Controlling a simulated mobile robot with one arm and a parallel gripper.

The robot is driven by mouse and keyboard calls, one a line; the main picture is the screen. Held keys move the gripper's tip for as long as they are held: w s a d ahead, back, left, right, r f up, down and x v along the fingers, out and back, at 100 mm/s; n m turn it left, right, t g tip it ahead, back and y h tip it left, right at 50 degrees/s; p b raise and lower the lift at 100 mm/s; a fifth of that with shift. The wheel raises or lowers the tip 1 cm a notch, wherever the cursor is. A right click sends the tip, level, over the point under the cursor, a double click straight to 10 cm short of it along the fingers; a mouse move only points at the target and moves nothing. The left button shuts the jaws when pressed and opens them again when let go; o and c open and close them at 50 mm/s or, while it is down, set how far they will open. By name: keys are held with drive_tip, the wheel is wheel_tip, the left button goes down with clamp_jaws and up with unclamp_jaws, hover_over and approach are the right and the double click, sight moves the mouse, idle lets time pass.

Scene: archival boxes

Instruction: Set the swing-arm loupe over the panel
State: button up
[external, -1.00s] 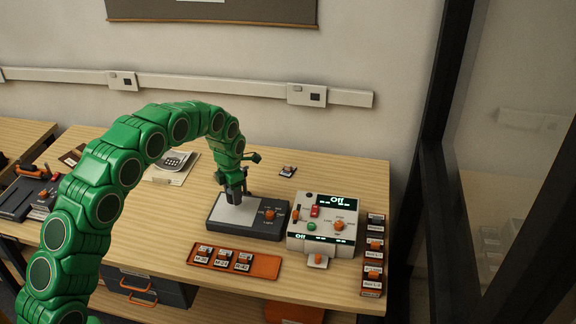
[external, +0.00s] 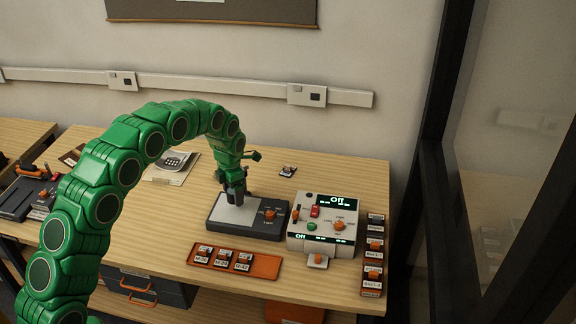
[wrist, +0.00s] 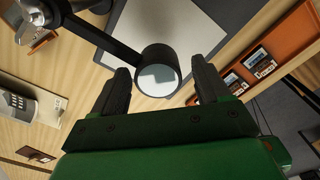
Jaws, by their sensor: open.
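The swing-arm loupe shows in the wrist view as a black cylinder with a pale lens (wrist: 158,74), on a black arm (wrist: 95,35) from the upper left. My gripper (wrist: 160,88) is open, with one dark finger on each side of the loupe; I cannot tell whether either touches it. The panel (wrist: 190,28) is a pale sheet on a dark base, beyond the loupe in the wrist view. In the external view my gripper (external: 236,190) points down at the back of the panel (external: 232,214) and largely hides the loupe.
An orange tray (external: 234,262) with several labelled blocks lies in front of the panel. A white control box (external: 324,224) reading "Off" stands to the right, beside a rack of labelled blocks (external: 374,255). A paper with a calculator-like item (external: 172,166) lies behind left.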

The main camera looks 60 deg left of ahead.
wheel_tip(320, 180, up, 6)
drive_tip(key=shift+w, duration=0.1)
drive_tip(key=shift+r, duration=0.55)
drive_tip(key=shift+d, duration=0.1)
